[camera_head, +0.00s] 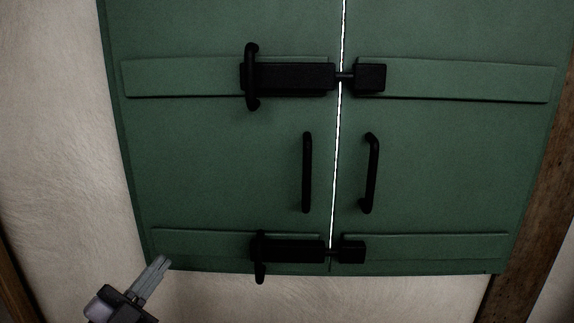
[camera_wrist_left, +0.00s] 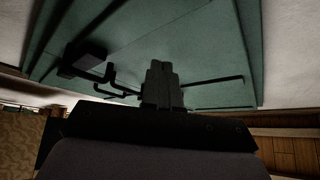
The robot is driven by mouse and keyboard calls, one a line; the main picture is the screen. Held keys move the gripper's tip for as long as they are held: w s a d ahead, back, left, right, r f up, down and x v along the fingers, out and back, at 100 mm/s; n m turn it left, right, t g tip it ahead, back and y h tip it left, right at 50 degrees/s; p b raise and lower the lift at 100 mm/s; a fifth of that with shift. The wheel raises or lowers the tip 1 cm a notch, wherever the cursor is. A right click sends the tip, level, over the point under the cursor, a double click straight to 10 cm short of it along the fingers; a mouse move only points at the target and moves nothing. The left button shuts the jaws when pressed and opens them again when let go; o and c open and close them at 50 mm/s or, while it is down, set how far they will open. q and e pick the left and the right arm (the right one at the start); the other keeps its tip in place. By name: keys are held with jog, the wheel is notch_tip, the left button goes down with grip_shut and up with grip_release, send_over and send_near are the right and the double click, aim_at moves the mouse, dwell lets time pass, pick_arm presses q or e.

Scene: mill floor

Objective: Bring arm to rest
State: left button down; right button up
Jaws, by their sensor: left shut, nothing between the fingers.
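My left gripper (camera_head: 157,267) is at the lower left in the head view, just below the lower left corner of the green double doors (camera_head: 230,165). It is shut and empty. In the left wrist view my left gripper (camera_wrist_left: 160,68) shows dark and shut in front of the green doors (camera_wrist_left: 205,45), apparently holding nothing. My right gripper is not in view.
The doors have an upper black bolt (camera_head: 295,76), a lower black bolt (camera_head: 295,251) and two black handles, left (camera_head: 307,172) and right (camera_head: 371,173). Both bolts span the bright centre gap. Pale wall (camera_head: 55,130) surrounds the doors, with a wooden post (camera_head: 540,215) at right.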

pick_arm(q)
jog(key=s+f+n+g+y, duration=0.1)
jog(key=s+f+n+y, duration=0.15)
jog(key=f, duration=0.25)
jog(key=s+f+n+g+y+p, duration=0.1)
jog(key=s+f+n+y, duration=0.15)
jog(key=f, duration=0.25)
jog(key=s+f+n+g+y, duration=0.1)
jog(key=f+n, duration=0.2)
jog(key=f, duration=0.3)
jog(key=s+d+f+n+g+y+p, duration=0.1)
jog(key=s+f+n+g, duration=0.4)
jog(key=s+f, duration=0.8)
jog(key=shift+s+d+f+n+g+y, duration=0.25)
jog(key=shift+s+f+g+y, duration=0.2)
jog(key=shift+s+g, duration=0.35)
